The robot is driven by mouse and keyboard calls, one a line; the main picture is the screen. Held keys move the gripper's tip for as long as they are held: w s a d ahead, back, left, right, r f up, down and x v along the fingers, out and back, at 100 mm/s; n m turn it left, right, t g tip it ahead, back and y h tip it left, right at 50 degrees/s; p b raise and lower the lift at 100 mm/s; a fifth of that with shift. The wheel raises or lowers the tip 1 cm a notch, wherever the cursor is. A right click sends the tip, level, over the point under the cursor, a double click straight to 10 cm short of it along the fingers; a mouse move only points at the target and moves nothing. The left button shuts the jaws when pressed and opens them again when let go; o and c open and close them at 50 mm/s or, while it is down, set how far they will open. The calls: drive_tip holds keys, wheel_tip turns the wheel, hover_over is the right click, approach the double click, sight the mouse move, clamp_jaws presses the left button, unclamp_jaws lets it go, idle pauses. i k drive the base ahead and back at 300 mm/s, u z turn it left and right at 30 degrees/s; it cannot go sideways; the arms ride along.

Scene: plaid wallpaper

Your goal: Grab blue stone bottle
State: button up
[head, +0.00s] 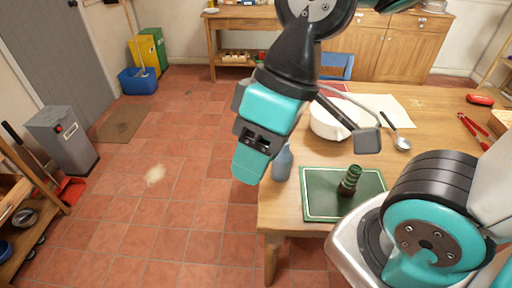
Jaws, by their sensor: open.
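The blue stone bottle (283,164) stands upright by the left edge of the wooden table (285,213), just left of a green board. Its left side and part of its top are hidden behind the teal end of my arm. My gripper (305,135) is open, with a dark pad showing on its right side above the table. The gripper overlaps the bottle in the picture, but I cannot tell how far apart they are or whether they touch. I see nothing held in it.
A dark green bottle (350,180) stands on the green board (318,207). A white pot (325,122) stands behind, with a ladle (401,142) to its right. Red-handled pliers (472,130) lie further right.

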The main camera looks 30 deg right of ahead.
sight(281, 169)
drive_tip(key=z, duration=4.1)
drive_tip(key=k, duration=1.35)
drive_tip(key=u, duration=1.3)
